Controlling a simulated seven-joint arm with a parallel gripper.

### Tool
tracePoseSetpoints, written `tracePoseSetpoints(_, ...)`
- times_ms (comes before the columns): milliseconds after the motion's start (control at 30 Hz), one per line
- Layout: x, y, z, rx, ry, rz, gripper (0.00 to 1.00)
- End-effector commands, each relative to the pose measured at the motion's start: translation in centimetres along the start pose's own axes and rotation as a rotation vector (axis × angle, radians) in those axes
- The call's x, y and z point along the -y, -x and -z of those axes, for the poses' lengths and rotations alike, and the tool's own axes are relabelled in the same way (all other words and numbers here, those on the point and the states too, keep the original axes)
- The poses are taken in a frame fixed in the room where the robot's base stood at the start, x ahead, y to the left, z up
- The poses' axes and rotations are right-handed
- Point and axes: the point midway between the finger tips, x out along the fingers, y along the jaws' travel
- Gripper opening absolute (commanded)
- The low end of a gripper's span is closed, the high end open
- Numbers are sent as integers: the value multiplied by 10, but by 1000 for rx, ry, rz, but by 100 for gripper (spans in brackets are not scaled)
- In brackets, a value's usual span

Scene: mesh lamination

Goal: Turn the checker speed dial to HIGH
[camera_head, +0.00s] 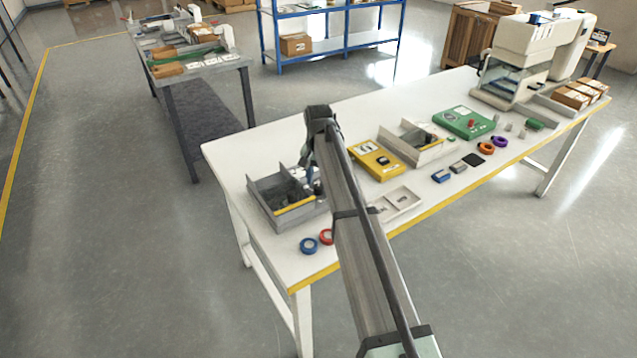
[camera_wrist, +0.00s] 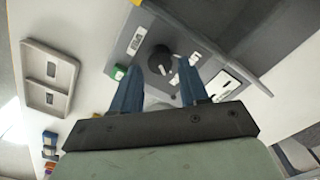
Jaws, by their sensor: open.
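The speed dial seems to be the round black knob (camera_wrist: 160,58) on a grey panel (camera_wrist: 185,42) in the wrist view. A small white mark sits beside it, and its setting cannot be read. My gripper (camera_wrist: 161,68) is open, with one blue finger on each side of the knob. I cannot tell whether the fingertips are level with the knob or above it; no contact shows. In the head view my gripper (camera_head: 308,178) points down over the grey unit (camera_head: 268,210) at the table's near left end, and my arm hides part of that unit.
A pale tray (camera_head: 400,203) lies right of my arm. A yellow box (camera_head: 376,158), a grey bin (camera_head: 425,153) and a green box (camera_head: 463,122) stand farther along the white table.

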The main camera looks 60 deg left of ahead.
Motion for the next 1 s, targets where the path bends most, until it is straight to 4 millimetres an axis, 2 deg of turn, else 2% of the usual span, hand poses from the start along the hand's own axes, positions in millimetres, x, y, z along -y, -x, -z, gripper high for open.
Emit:
tracePoseSetpoints(300, 0, 64, 1, -2, 0, 1, 44)
tracePoseSetpoints(500, 0, 95, 1, -1, -1, 0, 44)
tracePoseSetpoints(733, 0, 112, 0, 0, -1, 0, 44)
tracePoseSetpoints(1000, 0, 114, 0, 0, -1, 0, 44)
